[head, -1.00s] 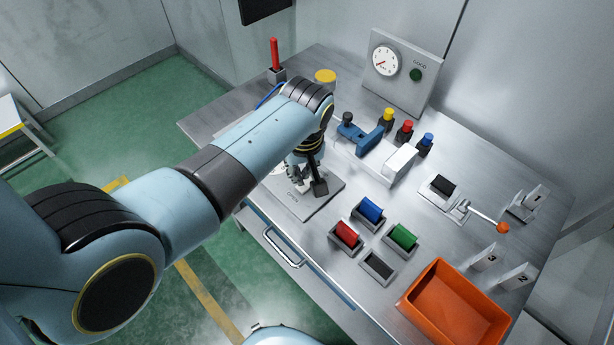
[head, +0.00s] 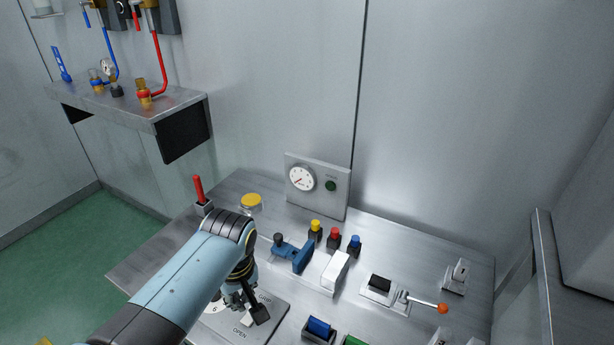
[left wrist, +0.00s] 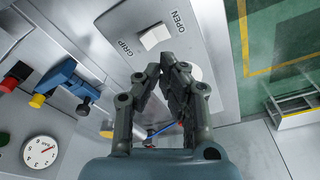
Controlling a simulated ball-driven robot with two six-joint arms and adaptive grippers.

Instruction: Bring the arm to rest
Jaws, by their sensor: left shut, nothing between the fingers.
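My left arm reaches in from the lower left of the head view. Its gripper (head: 248,308) hangs over a grey panel (head: 270,322) marked OPEN at the front of the metal bench. In the left wrist view, the gripper's two dark fingers (left wrist: 168,66) are closed together at the tips with nothing between them. The panel (left wrist: 190,50) there carries the words GRIP and OPEN and a white rocker switch (left wrist: 152,36) just beyond the fingertips. I cannot tell whether the fingers touch the panel. My right gripper is not in view.
Behind the gripper are a blue clamp-like piece (head: 296,254), several coloured buttons (head: 334,238) and a gauge board (head: 318,184). A red handle (head: 198,188) stands at the left. A lever with an orange knob (head: 442,308) is at the right. A wall shelf (head: 150,105) holds valves.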

